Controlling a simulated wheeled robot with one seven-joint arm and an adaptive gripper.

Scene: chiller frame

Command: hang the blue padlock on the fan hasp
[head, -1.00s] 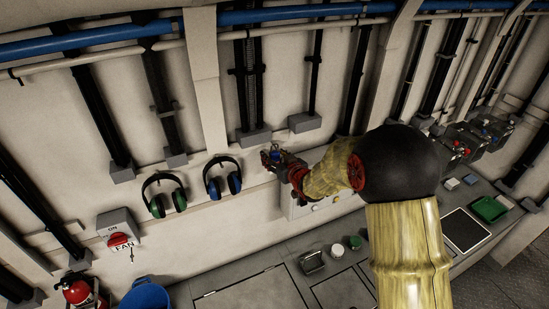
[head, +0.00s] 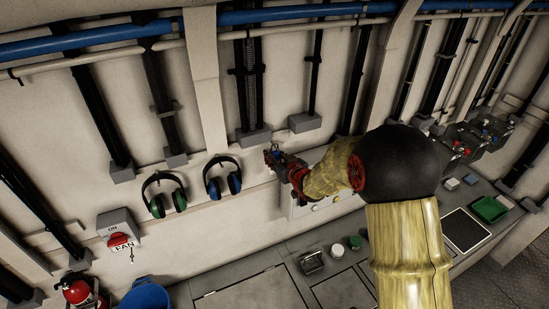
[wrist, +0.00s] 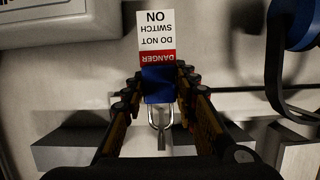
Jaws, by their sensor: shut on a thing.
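My gripper (wrist: 160,88) is shut on the blue padlock (wrist: 157,87), with one finger on each side of its body. In the wrist view its metal shackle (wrist: 160,120) points down the picture, and a red and white danger tag (wrist: 156,38) adjoins the body, its lettering upside down. In the head view my gripper (head: 275,157) is raised in front of the wall, right of the ear defenders, with a bit of blue at its tip. The fan switch box (head: 119,228) is at the lower left, with a red handle and a FAN label. A small dark part hangs below the label; I cannot tell its shape.
Green ear defenders (head: 163,194) and blue ear defenders (head: 223,177) hang on the wall between my gripper and the fan box. A fire extinguisher (head: 79,291) and a blue bucket (head: 146,294) stand below the fan box. The grey bench (head: 240,292) runs along the wall.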

